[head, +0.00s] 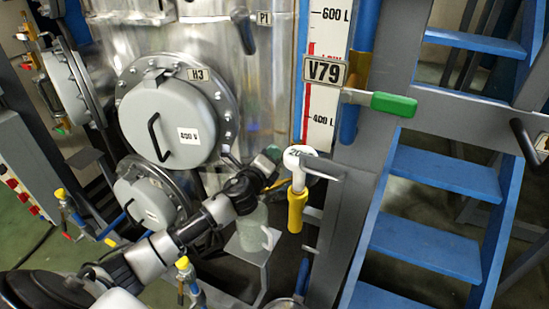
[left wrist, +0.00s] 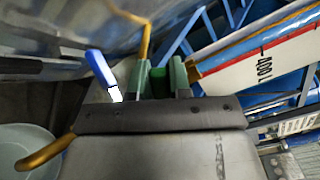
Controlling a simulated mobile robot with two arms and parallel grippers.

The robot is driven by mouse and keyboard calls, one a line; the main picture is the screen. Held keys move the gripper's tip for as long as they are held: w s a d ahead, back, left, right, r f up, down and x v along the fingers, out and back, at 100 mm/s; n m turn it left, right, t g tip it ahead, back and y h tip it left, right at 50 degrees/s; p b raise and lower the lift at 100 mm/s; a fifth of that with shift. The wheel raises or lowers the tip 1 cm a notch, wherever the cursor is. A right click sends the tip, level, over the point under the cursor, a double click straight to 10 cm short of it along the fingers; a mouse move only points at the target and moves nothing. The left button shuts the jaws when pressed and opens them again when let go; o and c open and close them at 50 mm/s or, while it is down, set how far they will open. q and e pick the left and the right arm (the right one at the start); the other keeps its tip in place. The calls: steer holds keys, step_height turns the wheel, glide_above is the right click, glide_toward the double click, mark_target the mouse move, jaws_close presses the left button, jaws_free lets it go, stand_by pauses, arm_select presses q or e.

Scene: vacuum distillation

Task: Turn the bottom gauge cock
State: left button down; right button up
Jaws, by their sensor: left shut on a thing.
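My left gripper (head: 270,160) reaches in from the lower left in the head view, just below the gauge scale and left of a white round fitting. In the left wrist view its two pale green fingers (left wrist: 162,80) are shut on a small dark green handle (left wrist: 158,84). It looks like the bottom gauge cock's handle, but the fingers hide most of it and I cannot tell its turn angle. Another cock with a bright green handle (head: 394,104) sticks out to the right by the V79 tag (head: 324,71). My right gripper is not in view.
A white fitting (head: 298,154) with a yellow handle (head: 297,212) is close right of my gripper. A pale jug (head: 252,228) stands on a small shelf below. The steel vessel's round hatch (head: 166,122) is at the left. Blue stairs (head: 428,245) fill the right.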

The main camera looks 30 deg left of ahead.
arm_select(q)
steer(key=shift+a+f+n+b, duration=0.2)
steer(key=shift+f+n+b, duration=0.3)
steer(key=shift+n, duration=0.6)
steer(key=shift+a+f+n+b, duration=0.25)
steer(key=shift+f+n, duration=0.3)
steer(key=shift+n, duration=0.55)
steer(key=c, duration=1)
jaws_free()
steer(key=shift+c, duration=0.2)
steer(key=shift+f, duration=0.1)
